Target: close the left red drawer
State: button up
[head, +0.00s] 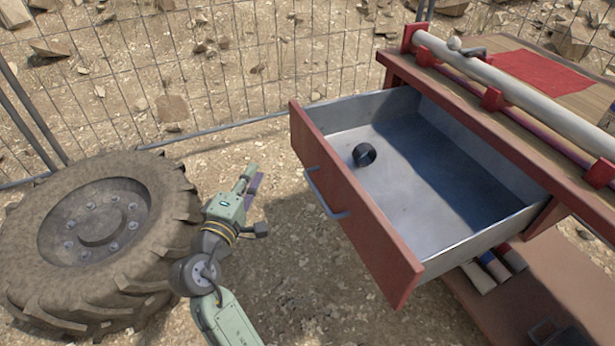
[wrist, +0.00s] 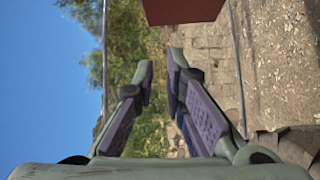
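The red drawer (head: 352,207) is pulled far out of the workbench in the head view. It has a red-brown front, a blue-grey bar handle (head: 322,193) and grey metal walls. A small dark ring (head: 364,155) lies inside it. My gripper (head: 255,190) is left of the drawer front, apart from it and from the handle. In the wrist view my gripper (wrist: 160,78) shows two fingers with purple pads and an empty gap between them. A red-brown panel (wrist: 182,10) shows at the top edge there, likely the drawer front.
A large muddy tyre (head: 100,235) lies on the left, close to my arm. The workbench (head: 440,85) carries a long pale pipe (head: 520,85) and a red cloth (head: 535,72). Rolled items (head: 495,268) lie on its lower shelf. A wire fence (head: 240,60) runs behind. Bare ground lies between tyre and drawer.

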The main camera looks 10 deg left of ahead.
jog(key=d+f+h, duration=0.2)
jog(key=d, duration=0.1)
jog(key=shift+s+f, duration=0.1)
jog(key=shift+s, duration=0.1)
grip_shut()
send_near(306, 142)
jog(key=w+a, duration=0.2)
jog(key=shift+w+d+r, duration=0.15)
jog(key=shift+w+d, duration=0.5)
jog(key=shift+d, duration=0.05)
jog(key=shift+w+d+r, duration=0.15)
jog(key=shift+w+d, duration=0.45)
jog(key=shift+d, duration=0.1)
